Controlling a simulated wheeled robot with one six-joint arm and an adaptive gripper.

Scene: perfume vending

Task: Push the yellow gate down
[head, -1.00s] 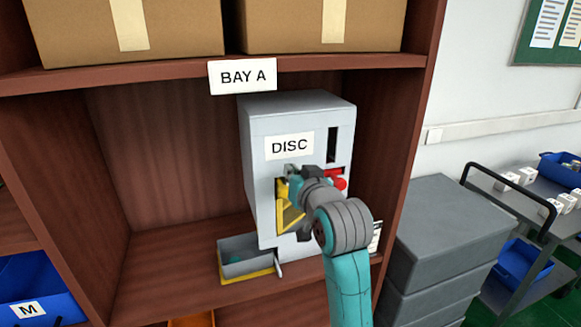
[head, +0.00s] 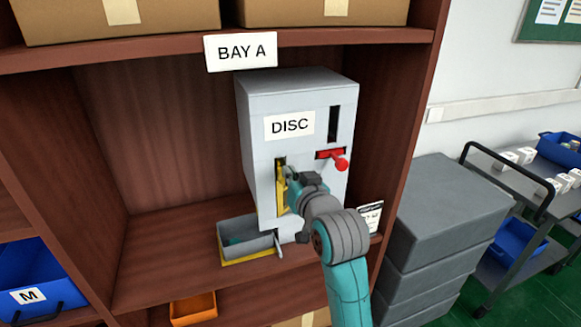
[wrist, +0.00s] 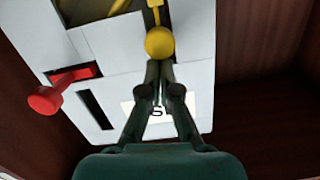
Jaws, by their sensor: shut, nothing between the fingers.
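The grey dispenser labelled DISC (head: 262,110) stands in the shelf bay. The yellow gate (head: 281,196) is on the lower part of its front, partly hidden by my gripper (head: 291,177). In the wrist view, which looks upside down, the gate's round yellow knob (wrist: 160,41) is right at the tips of my gripper (wrist: 158,66). The fingers are shut and empty; they look to be touching the knob or very close to it. A yellow stem (wrist: 155,12) runs from the knob to the edge of the picture.
A red lever (head: 338,160) sticks out right of the gate and also shows in the wrist view (wrist: 45,99). A grey tray (head: 247,242) with a yellow edge stands at the dispenser's lower left. The bay's wooden side wall (head: 398,130) is close on the right.

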